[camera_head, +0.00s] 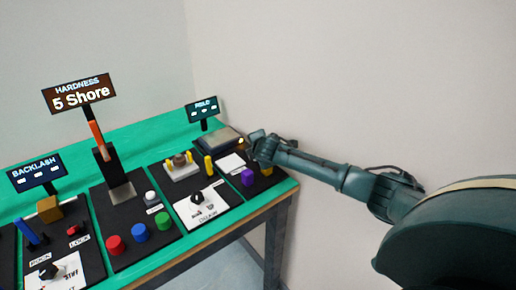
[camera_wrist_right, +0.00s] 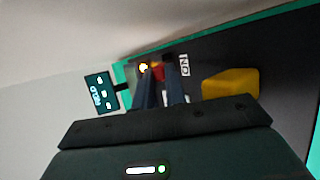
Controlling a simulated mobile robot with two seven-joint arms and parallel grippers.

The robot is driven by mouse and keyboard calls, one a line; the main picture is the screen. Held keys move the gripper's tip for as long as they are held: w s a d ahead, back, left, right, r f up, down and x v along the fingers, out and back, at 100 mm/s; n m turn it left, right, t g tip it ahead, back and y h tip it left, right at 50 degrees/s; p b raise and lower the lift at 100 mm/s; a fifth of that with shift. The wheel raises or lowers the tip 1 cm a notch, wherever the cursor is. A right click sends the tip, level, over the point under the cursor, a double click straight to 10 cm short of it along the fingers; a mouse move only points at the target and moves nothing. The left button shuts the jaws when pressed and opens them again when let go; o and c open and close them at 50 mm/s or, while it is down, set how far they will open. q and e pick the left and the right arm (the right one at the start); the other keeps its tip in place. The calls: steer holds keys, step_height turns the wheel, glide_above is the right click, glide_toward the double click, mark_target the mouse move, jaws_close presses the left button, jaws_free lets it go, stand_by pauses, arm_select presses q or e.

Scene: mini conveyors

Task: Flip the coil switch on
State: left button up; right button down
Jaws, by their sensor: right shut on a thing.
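My right gripper (camera_head: 254,146) reaches in from the right to the back right panel of the bench. In the right wrist view my right gripper (camera_wrist_right: 158,78) has its two dark fingers close together, with a small red piece (camera_wrist_right: 157,72) between their tips. The red piece may be the coil switch; the fingers hide most of it, and I cannot tell its position. A small bright yellow-white light (camera_wrist_right: 143,68) shows beside the fingertips. It also shows in the head view (camera_head: 241,141). My left gripper is not in view.
A small display (camera_wrist_right: 100,93) stands beside the panel, also in the head view (camera_head: 203,110). A yellow block (camera_wrist_right: 230,83) lies near the gripper. A purple knob (camera_head: 248,177) and a white dial panel (camera_head: 210,211) are nearby. A wall stands behind the bench.

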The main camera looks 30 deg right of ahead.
steer(key=c, duration=1.5)
jaws_free()
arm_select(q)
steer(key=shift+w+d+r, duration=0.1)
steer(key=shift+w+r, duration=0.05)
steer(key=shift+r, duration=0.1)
arm_select(e)
steer(key=shift+o, duration=0.3)
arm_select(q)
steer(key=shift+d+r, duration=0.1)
